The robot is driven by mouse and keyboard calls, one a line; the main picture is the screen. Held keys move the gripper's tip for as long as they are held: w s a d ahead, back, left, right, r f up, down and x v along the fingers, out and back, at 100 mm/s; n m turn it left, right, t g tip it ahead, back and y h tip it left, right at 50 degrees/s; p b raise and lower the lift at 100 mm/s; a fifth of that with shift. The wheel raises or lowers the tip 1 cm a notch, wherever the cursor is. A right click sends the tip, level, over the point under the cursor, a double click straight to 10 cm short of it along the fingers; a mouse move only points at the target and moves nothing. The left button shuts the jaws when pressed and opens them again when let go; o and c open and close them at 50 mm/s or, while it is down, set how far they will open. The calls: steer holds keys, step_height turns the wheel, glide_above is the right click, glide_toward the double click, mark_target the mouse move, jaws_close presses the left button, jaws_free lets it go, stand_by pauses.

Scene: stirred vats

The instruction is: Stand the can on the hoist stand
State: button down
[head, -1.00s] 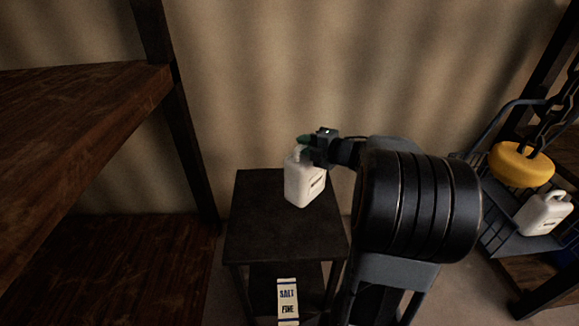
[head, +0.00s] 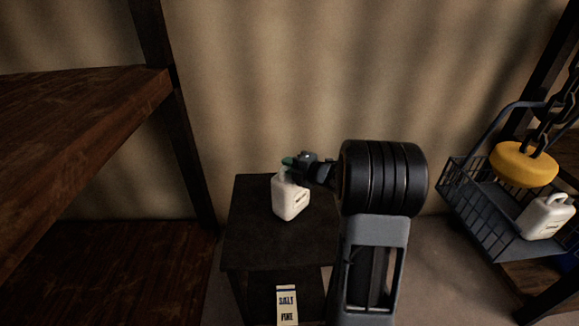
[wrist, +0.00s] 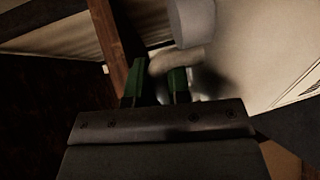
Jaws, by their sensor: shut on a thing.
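In the wrist view, the green fingertips of my gripper (wrist: 156,86) sit either side of the pale handle (wrist: 165,62). The can's body (wrist: 255,45) fills the right side there, and its base is out of sight.
A wooden shelf (head: 80,105) stands at left. A salt packet (head: 287,305) is at the stand's lower front.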

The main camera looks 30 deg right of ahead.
steer(key=shift+f, duration=0.1)
steer(key=c, duration=1.1)
jaws_free()
steer(key=shift+o, duration=0.2)
